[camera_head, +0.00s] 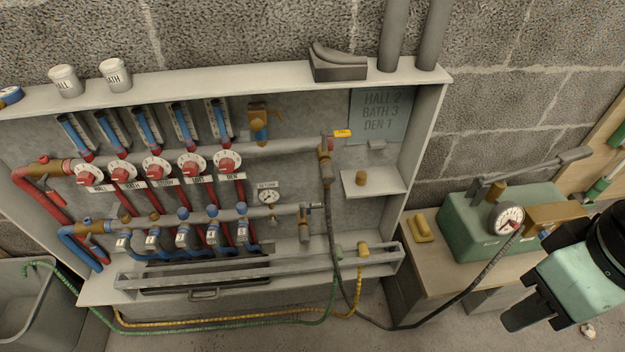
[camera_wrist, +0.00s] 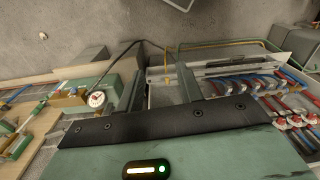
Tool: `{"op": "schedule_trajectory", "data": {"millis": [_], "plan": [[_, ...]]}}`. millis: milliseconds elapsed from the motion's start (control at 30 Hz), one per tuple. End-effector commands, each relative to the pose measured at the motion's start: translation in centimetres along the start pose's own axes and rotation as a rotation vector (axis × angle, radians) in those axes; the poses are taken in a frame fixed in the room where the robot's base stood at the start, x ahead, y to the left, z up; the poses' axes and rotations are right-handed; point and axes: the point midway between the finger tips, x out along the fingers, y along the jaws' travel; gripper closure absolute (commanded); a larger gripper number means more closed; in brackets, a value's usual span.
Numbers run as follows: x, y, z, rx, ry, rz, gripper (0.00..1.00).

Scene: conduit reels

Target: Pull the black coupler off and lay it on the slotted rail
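The black coupler (camera_head: 327,182) is small in the head view, at the upper end of the black hose. It sits under the brass valve with the yellow lever, at the right end of the upper manifold. The slotted rail (camera_head: 190,277) runs along the cabinet's bottom front; yellow and green hoses meet it near its right end. My gripper (camera_head: 520,314) is at the lower right of the head view, well right of the coupler and apart from it. In the wrist view my gripper (camera_wrist: 160,75) has its two fingers apart, with nothing seen held between them.
A green pump (camera_head: 465,222) with a gauge stands on a bench right of the cabinet. The black hose (camera_head: 400,326) droops from it towards the manifold. A small shelf (camera_head: 385,183) juts out right of the coupler. A grey bin (camera_head: 20,310) stands at lower left.

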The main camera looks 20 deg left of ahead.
Motion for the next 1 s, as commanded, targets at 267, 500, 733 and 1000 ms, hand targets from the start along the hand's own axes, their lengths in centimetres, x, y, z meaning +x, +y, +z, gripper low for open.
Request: {"op": "schedule_trajectory", "data": {"millis": [267,500,733,1000], "plan": [[0.1,-0.1,-0.4,0.0,0.008,-0.005,0.33],[2.6,-2.9,-8.4,0.015,0.201,-0.09,0.28],[7.8,-6.7,-21.1,0.103,0.557,-0.149,0.28],[14.7,-8.9,-30.0,0.169,0.999,-0.055,0.28]]}}
